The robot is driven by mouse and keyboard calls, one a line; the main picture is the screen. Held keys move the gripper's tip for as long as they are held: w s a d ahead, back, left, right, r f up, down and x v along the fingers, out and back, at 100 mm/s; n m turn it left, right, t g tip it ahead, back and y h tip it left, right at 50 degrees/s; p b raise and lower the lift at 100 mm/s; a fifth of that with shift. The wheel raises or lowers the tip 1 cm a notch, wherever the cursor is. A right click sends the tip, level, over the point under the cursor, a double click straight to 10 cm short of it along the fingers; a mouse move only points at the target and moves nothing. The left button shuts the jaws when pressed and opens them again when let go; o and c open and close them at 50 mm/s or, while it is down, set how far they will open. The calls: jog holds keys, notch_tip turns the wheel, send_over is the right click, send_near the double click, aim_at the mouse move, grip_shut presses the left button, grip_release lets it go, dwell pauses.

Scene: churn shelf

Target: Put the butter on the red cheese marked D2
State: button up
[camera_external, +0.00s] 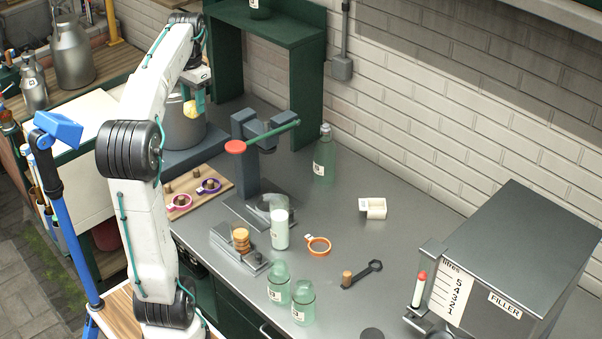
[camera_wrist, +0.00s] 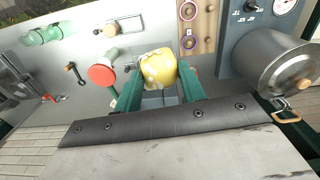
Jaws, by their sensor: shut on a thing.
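My gripper (camera_external: 194,97) is shut on a yellow lump of butter (camera_external: 192,109), held in the air in front of a large grey metal pot at the back left. In the wrist view the butter (camera_wrist: 158,68) sits between the green fingers, with pale patches on its surface. I cannot make out a red cheese marked D2 in either view. The clear red round thing is the disc (camera_external: 236,147) on the end of a green lever, below and right of the butter.
The grey pot (camera_external: 180,125) stands close behind my gripper. A wooden board (camera_external: 210,183) with purple and pink rings lies below. The lever press (camera_external: 249,170), a green bottle (camera_external: 324,160) and glass jars (camera_external: 279,285) stand on the counter.

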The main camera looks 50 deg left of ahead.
jog(key=w+a+f, duration=0.2)
jog(key=w+a, duration=0.2)
jog(key=w, duration=0.4)
jog(key=w+a+f, duration=0.1)
jog(key=w+a, duration=0.3)
jog(key=w, duration=0.5)
jog(key=w+a+f, duration=0.2)
jog(key=w+a, duration=0.1)
jog(key=w, duration=0.5)
jog(key=shift+m, duration=0.4)
notch_tip(320, 180, down, 27)
jog(key=shift+a+f, duration=0.15)
jog(key=o, duration=0.5)
jog(key=shift+f, duration=0.15)
jog(key=o, duration=0.5)
jog(key=shift+c, duration=0.2)
notch_tip(320, 180, up, 12)
jog(key=shift+r, duration=0.2)
